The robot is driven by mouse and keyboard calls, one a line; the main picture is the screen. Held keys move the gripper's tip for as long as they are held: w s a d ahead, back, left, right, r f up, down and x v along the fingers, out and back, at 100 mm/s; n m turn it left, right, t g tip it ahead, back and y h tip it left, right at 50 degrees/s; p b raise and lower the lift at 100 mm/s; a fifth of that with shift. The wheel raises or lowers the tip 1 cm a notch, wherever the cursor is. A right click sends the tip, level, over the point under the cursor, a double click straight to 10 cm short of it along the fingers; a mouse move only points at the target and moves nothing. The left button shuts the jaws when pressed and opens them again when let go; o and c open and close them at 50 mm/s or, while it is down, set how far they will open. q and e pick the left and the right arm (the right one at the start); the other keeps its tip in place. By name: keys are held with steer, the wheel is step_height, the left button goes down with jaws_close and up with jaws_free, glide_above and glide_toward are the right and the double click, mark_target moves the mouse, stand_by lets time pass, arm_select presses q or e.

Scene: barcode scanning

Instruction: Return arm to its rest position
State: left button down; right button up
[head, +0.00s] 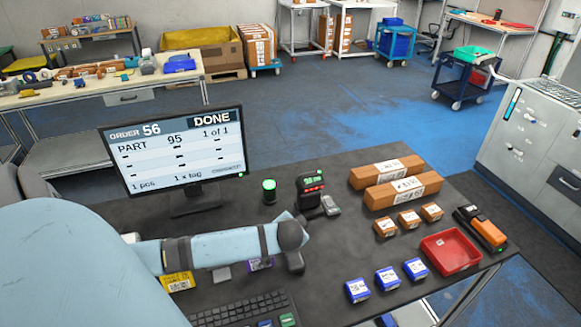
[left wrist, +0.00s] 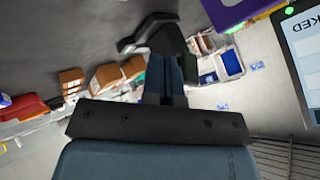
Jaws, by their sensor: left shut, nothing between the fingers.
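My left arm reaches in from the left in the head view, light blue, over the dark table (head: 330,255). My left gripper is at its dark end, which largely hides it there. In the left wrist view my left gripper (left wrist: 165,80) shows its two dark fingers side by side, shut and empty. A dark angular shape (left wrist: 150,32) lies beyond them; I cannot tell what it is. My right gripper is not in view. The monitor (head: 178,153) reads ORDER 56, DONE, PART 95, 1 of 1.
A black device with red lights (head: 310,190) and a green-lit button (head: 269,189) stand beyond the arm. Brown boxes (head: 402,190), a red tray (head: 450,251), blue boxes (head: 387,279) and an orange device (head: 482,229) lie right. A keyboard (head: 240,312) is in front.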

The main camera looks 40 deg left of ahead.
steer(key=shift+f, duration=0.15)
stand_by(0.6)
arm_select(q)
steer(key=s+d+g+h, duration=0.2)
steer(key=s+d+h, duration=0.1)
steer(key=s+d, duration=0.75)
steer(key=s+d+r+h, duration=0.1)
steer(key=s+d+r, duration=0.1)
steer(key=s, duration=0.3)
steer(key=s+d+r+g+h, duration=0.1)
steer(key=s+d+r, duration=0.1)
steer(key=s+r, duration=0.15)
steer(key=s+d+r+h, duration=0.1)
steer(key=s+d, duration=0.1)
steer(key=s, duration=0.4)
steer(key=w+d+f+t+h, duration=0.1)
steer(key=w+d+f+t, duration=0.2)
steer(key=f, duration=0.4)
steer(key=w+d+f+m+t+h, duration=0.1)
steer(key=w+d+f+t, duration=0.1)
steer(key=f, duration=0.5)
steer(key=shift+w+d+t, duration=0.4)
steer(key=shift+w+t, duration=0.2)
steer(key=shift+t, duration=0.2)
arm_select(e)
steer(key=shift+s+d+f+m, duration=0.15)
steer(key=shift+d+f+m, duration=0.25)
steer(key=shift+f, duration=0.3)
